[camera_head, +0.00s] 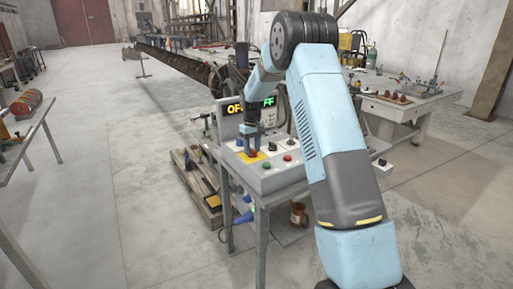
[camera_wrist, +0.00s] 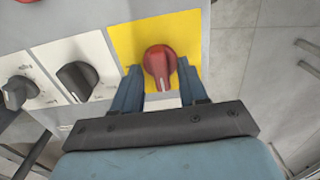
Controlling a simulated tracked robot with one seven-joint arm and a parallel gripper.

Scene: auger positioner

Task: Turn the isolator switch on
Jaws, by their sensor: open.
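The isolator switch is a red rotary knob (camera_wrist: 160,66) on a yellow plate (camera_wrist: 125,38) in the wrist view. A pale mark shows at the knob's lower end. My gripper (camera_wrist: 158,75) is open, with one blue finger on each side of the knob's lower part. I cannot tell whether the fingers touch it. In the head view my gripper (camera_head: 250,147) points down over the yellow plate (camera_head: 254,158) on the grey control box (camera_head: 283,178). The knob is mostly hidden there by the fingers.
Two black knobs on white plates, the nearer one (camera_wrist: 76,80) and another (camera_wrist: 18,92), sit left of the yellow plate. The box also has a red button (camera_head: 287,158) and a lit display (camera_head: 268,101). A workbench (camera_head: 410,104) stands behind my arm. Open floor lies left.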

